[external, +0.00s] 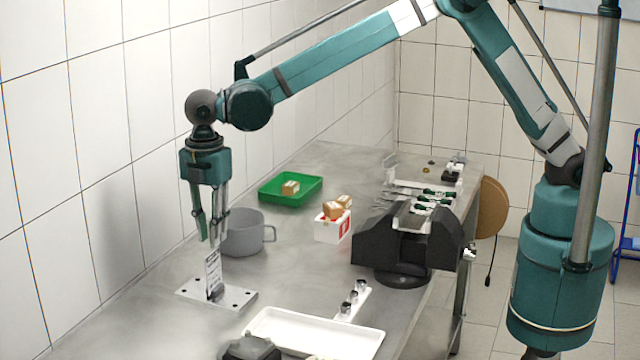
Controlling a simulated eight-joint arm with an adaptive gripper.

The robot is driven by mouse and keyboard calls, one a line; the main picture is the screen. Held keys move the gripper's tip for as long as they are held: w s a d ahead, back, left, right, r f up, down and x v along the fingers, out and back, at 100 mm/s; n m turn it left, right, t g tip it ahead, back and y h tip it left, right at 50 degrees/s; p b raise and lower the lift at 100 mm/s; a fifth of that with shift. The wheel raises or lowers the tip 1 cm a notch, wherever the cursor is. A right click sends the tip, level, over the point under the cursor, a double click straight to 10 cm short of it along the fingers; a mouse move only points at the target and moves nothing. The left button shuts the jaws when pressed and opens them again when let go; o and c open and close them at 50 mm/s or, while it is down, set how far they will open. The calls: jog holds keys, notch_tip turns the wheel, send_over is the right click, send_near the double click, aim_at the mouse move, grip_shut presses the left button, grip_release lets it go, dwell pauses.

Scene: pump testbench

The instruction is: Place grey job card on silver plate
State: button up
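The job card (213,272) is a thin, light grey upright piece with dark print, and its lower end looks darker. It stands over the silver plate (240,297), a flat plate with small dark holes, and its lower end appears to meet the plate near the middle. My gripper (211,241) points down directly above the card. Its two fingers are apart with a gap between them, and the tips are at about the card's top edge. Whether a finger touches the card is too small to tell.
A grey mug (243,235) stands close behind my gripper. A green tray (291,202) holding a small box and a white box (332,228) with brown boxes are farther back. A white tray (314,336) lies in front, and a black vise-like fixture (378,244) stands right.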

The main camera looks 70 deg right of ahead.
jog(key=s+d+r+m+t, duration=0.1)
jog(key=s+d+r+m, duration=0.25)
jog(key=d+r, duration=0.45)
jog(key=s+d+r+m+t+y, duration=0.15)
jog(key=s+d+r, duration=0.25)
jog(key=d, duration=0.9)
jog(key=s+d+r+m+t+h, duration=0.1)
jog(key=s+d+r+m, duration=0.25)
jog(key=d+r, duration=0.5)
jog(key=s+d+m+t, duration=0.2)
jog(key=s+d+m, duration=0.2)
jog(key=s+d, duration=1.05)
jog(key=s+d+f+m+t, duration=0.1)
jog(key=s+d+f+m, duration=0.1)
jog(key=s+d, duration=0.3)
jog(key=s+d+f+m, duration=0.3)
jog(key=s+d+f, duration=0.1)
jog(key=s, duration=0.4)
jog(key=shift+d+f+t, duration=0.35)
jog(key=shift+d, duration=0.1)
